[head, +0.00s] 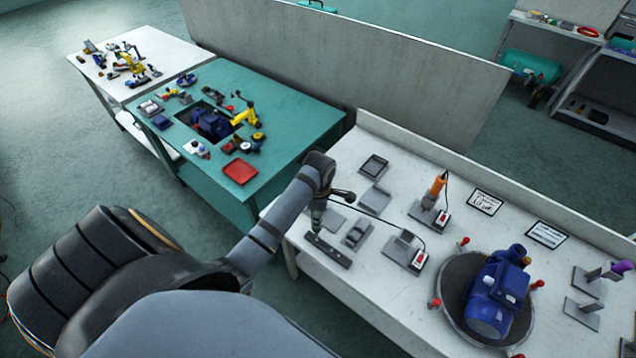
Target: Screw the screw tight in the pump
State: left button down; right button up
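The blue pump (497,290) sits on a round grey plate (455,272) at the right of the white workbench. I cannot make out a separate screw on it; any screw is too small or hidden. An orange-handled tool (437,188) stands upright in a grey stand at the middle of the bench, with a cable. My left arm reaches in from the lower left. My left gripper (320,212) hangs over the bench's left part, well left of the pump, above a dark grey bar-shaped block. Its fingers are too small to read. My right gripper is not in view.
Several red knobs (435,302) ring the round plate. Grey holders, a switch box (419,260) with a cable, and framed labels (486,202) cover the bench (375,290). A raised edge runs along its back. A green table (290,105) with parts stands at the left.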

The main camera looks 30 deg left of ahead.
pick_arm(q)
jog(key=shift+f, duration=0.35)
dwell(0.4)
jog(key=shift+r, duration=0.15)
jog(key=shift+r, duration=2.4)
